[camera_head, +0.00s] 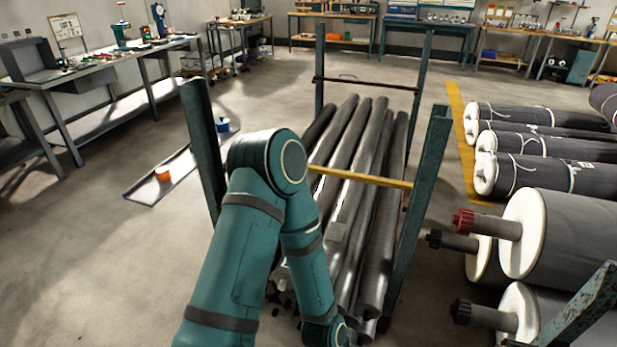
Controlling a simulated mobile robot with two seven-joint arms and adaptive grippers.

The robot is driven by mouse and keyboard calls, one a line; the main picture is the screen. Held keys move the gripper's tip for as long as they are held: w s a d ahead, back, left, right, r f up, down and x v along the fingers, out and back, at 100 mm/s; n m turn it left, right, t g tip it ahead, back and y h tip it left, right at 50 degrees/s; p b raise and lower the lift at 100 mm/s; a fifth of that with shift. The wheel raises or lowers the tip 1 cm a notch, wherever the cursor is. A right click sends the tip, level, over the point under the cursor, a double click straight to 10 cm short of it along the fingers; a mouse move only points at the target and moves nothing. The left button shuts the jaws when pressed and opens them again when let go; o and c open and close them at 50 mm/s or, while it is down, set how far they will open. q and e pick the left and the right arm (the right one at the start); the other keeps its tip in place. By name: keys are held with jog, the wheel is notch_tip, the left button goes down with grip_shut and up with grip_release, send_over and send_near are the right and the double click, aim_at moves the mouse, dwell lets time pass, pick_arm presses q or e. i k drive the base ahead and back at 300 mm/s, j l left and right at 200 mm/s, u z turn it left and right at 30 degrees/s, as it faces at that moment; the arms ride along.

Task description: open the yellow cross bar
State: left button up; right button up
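The yellow cross bar (362,178) runs across the front of a rack, above a pile of grey rolls (352,220). Its right end meets the teal right post (420,200). Its left end is hidden behind my teal arm, so I cannot see how it joins the left post (203,145). The bar lies nearly level, a little lower at the right. My arm rises from the bottom, bends in front of the rack and goes down over the rolls to the bottom edge. Neither gripper shows.
A workbench (95,65) lines the left wall. A flat strip with an orange item (163,174) lies on the floor left.

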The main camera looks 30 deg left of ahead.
aim_at(315, 168)
jog(key=i+l, duration=0.15)
jog(key=i, duration=0.25)
jog(key=i+l, duration=0.2)
jog(key=i, duration=0.15)
jog(key=i+j, duration=0.2)
jog(key=i, duration=0.25)
